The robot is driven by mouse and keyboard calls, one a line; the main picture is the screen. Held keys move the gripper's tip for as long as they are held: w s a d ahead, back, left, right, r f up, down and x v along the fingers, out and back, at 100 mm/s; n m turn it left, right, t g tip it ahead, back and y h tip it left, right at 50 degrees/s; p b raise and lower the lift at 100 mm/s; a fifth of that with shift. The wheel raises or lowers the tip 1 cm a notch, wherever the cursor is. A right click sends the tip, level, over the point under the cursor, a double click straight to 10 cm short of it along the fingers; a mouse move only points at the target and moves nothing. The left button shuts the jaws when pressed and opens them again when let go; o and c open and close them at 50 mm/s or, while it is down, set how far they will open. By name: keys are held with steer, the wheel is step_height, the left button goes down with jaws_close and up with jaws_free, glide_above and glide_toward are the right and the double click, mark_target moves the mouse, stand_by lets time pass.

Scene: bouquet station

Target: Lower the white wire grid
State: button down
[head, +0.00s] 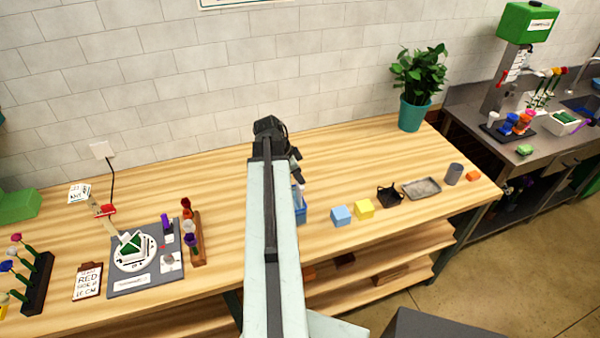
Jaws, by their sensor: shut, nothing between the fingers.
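I cannot make out a white wire grid in the head view. A white holder with a green block (131,246) sits on a round white plate on a grey board (150,283) at the left of the table. My pale arm reaches up the middle of the picture. My gripper (295,170) shows only as a dark part beside the arm's far end, above the table. It is shut and empty, and the arm hides most of it.
A blue holder (301,214), blue block (341,215), yellow block (364,208), black basket (389,195) and grey tray (421,188) stand right of my arm. A potted plant (415,112) stands at the back. The table's back middle is clear.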

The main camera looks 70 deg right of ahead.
steer(key=shift+f+b, duration=0.6)
steer(key=shift+f, duration=0.1)
step_height(320, 180, up, 5)
steer(key=p, duration=0.5)
steer(key=shift+r, duration=0.2)
steer(key=shift+f, duration=0.1)
steer(key=w+a+f+n+t, duration=0.1)
steer(key=w+a+n, duration=0.5)
steer(key=w, duration=0.5)
steer(key=w+a+n+t, duration=0.1)
steer(key=w+a+n, duration=0.3)
steer(key=w+a, duration=0.6)
steer(key=w+a+n+t+y, duration=0.1)
steer(key=w+a+n+t, duration=0.1)
steer(key=w+a+n, duration=0.95)
steer(key=w+a+n+y, duration=0.1)
steer(key=w+a+n, duration=0.15)
steer(key=a, duration=1.25)
steer(key=w+a+n+y, duration=0.15)
steer(key=a+n, duration=0.25)
steer(key=a, duration=1)
step_height(320, 180, down, 14)
steer(key=s+a+b, duration=0.1)
steer(key=b, duration=1.1)
steer(key=shift+s+h+b, duration=0.3)
steer(key=shift+h+b, duration=0.05)
steer(key=shift+b, duration=0.05)
